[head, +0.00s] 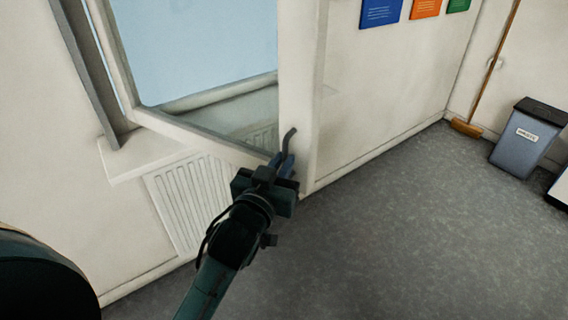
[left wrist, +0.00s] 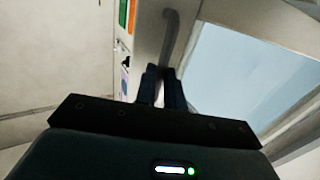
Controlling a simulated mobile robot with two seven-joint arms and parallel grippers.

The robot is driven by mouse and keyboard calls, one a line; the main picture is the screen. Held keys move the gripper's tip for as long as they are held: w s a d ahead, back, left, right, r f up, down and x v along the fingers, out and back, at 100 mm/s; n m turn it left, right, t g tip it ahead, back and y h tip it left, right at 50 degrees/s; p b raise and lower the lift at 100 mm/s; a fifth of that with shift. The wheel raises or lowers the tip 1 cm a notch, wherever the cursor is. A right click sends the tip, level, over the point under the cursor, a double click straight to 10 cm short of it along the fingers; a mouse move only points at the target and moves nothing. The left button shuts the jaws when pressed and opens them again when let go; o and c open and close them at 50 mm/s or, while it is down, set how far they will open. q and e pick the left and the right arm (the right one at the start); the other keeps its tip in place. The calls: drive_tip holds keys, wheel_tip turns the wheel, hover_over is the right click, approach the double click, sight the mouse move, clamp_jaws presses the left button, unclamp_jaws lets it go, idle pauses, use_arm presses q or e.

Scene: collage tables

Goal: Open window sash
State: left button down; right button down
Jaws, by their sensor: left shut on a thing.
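The window sash (head: 297,90) stands swung out from the wall into the room, with pale blue glass in a white frame. A grey bent handle (head: 291,137) sits low on its free edge. My left gripper (head: 283,165) is at the handle, its fingers shut around the lower part. In the left wrist view, the handle (left wrist: 171,35) runs down between the fingers (left wrist: 160,85), and the sash glass (left wrist: 235,70) is at the right. The fingers hide the handle's lower end. My right gripper is not in view.
A white radiator (head: 187,205) is on the wall below the sill (head: 140,155). A broom (head: 490,70) and a grey waste bin (head: 527,135) stand at the right. The grey floor (head: 400,230) between is clear.

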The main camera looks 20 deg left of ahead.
use_arm(q)
drive_tip(key=shift+w+a+r, duration=0.1)
drive_tip(key=shift+a+r, duration=0.1)
drive_tip(key=shift+a, duration=0.4)
drive_tip(key=c, duration=1.5)
unclamp_jaws()
drive_tip(key=shift+a, duration=0.2)
drive_tip(key=shift+f, duration=0.1)
